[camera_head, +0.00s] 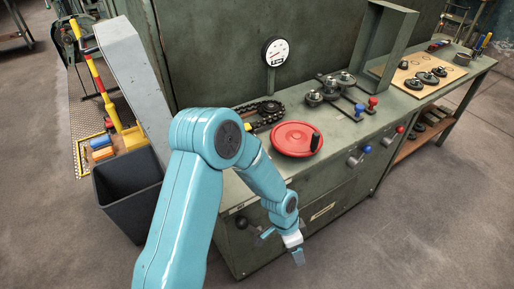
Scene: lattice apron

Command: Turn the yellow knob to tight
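I cannot make out a yellow knob in the camera_head view; my arm covers part of the bench front. My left gripper (298,256) hangs at the near front of the green bench, pointing down. It is small, and I cannot tell whether its fingers are apart; no held object shows. A black knob (241,221) sits on the bench front left of the gripper. A blue knob (367,149) and a red knob (400,129) are on levers farther right on the front. My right gripper is not in view.
On the bench top (330,153) are a red handwheel (294,139), a chain (262,112), a gauge (275,52) and black weights (329,86). A dark bin (127,195) stands left of my arm. A yellow-and-red post (100,85) rises behind it. Floor is clear at right.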

